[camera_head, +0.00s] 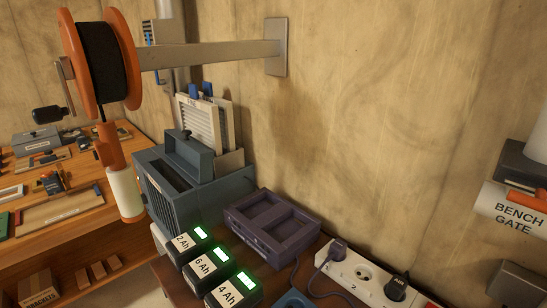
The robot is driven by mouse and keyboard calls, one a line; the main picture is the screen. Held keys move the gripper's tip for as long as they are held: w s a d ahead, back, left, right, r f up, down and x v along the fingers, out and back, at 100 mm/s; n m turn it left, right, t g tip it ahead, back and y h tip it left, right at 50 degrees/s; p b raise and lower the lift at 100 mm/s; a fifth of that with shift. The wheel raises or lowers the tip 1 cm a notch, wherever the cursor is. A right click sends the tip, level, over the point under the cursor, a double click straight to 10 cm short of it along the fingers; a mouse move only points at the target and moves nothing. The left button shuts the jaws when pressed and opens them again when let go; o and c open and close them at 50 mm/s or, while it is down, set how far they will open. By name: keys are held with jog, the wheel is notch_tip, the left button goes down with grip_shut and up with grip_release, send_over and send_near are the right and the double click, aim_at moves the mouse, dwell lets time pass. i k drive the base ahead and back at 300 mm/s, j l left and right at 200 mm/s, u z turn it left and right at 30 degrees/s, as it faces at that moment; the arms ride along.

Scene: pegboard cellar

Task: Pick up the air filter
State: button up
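A pale framed panel with slats, which looks like the air filter (200,121), stands nearly upright behind a blue-grey box unit (188,203). Blue clips (201,90) show at its top. Another pale panel (228,128) stands close behind it at the right. The unit's raised top part hides the filter's lower end. The unit has a dark slot in its top and ribs on its front. My gripper is not in view.
An orange reel (71,62) on a wall bracket (215,53) hangs at the upper left, with a lamp-like orange and white piece below. Battery packs (212,267), a purple charger (271,228) and a power strip (372,287) crowd the front. A wooden workbench (92,221) stands left.

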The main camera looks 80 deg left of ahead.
aim_at(201, 116)
jog(key=u, duration=2.75)
